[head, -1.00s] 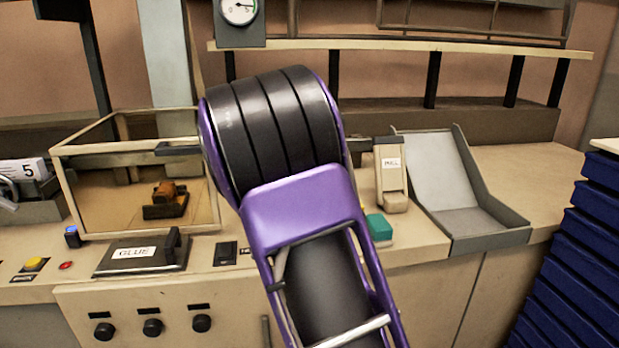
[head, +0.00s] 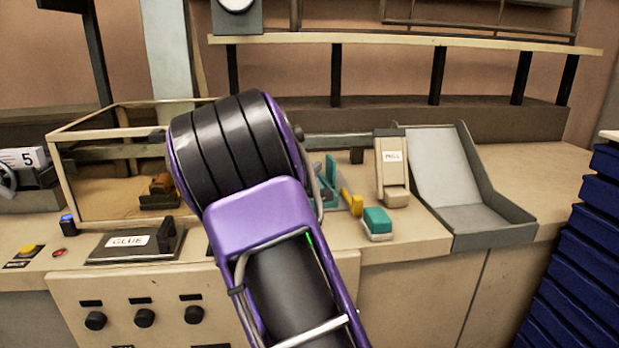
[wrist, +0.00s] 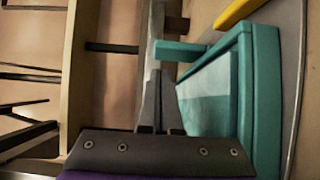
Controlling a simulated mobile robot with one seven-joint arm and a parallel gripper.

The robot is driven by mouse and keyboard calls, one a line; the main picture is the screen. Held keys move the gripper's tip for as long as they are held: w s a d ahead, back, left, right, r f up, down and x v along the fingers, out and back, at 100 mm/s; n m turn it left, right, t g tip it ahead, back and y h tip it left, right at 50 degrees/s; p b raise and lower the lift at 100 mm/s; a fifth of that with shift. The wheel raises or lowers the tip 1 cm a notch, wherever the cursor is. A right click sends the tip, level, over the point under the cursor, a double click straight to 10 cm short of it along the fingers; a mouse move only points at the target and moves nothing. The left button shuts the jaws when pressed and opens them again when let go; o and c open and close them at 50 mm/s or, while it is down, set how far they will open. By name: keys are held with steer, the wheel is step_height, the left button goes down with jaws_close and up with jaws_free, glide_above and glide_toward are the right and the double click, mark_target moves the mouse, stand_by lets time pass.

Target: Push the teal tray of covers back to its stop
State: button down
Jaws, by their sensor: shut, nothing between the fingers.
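The teal tray (wrist: 258,100) fills the right of the wrist view, with pale covers (wrist: 208,95) inside its rim. In the head view a narrow teal upright part (head: 331,172), probably of the same tray, shows just right of my arm; the rest is hidden behind the arm. My gripper (wrist: 158,95) is shut and empty, its fingertips beside the tray's left side in the wrist view. I cannot tell whether they touch it. In the head view my gripper is hidden behind my purple arm. The tray's stop cannot be made out.
A yellow part (head: 352,202) and a teal-topped block (head: 377,222) lie right of my arm. A beige dispenser (head: 392,168) and a grey sloped chute (head: 470,195) stand further right. A framed box (head: 108,218) and glue pad (head: 135,243) are left.

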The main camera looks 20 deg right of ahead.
mark_target(329, 161)
steer(key=shift+x, duration=2.1)
steer(key=shift+d+r+p, duration=0.2)
steer(key=shift+d+p, duration=0.35)
steer(key=shift+d+f, duration=0.2)
steer(key=shift+d, duration=0.05)
steer(key=shift+s+a, duration=0.1)
